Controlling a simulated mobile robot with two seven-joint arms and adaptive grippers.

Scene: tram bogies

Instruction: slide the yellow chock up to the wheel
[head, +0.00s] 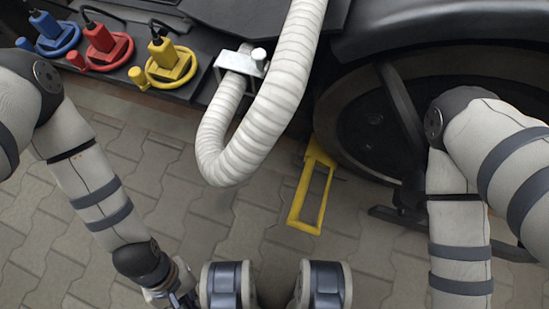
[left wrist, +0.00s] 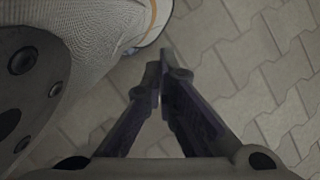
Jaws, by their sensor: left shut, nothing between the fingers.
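The yellow chock (head: 299,195) lies on the paving near the middle of the head view. It has a solid block at its far end and an open frame handle pointing toward me. The block is right beside the lower left rim of the dark wheel (head: 348,120); I cannot tell whether they touch. My left gripper (head: 180,298) is at the bottom edge of the head view, left of the chock and apart from it. In the left wrist view its fingers (left wrist: 163,72) are closed together and empty above the paving. My right gripper is out of view below the right arm.
A thick pale ribbed hose (head: 225,165) hangs in a loop left of the chock, from a metal bracket (head: 240,65). Blue (head: 55,35), red (head: 105,45) and yellow (head: 168,62) plugs with rings sit on a dark ledge at upper left. Paving left of the chock is clear.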

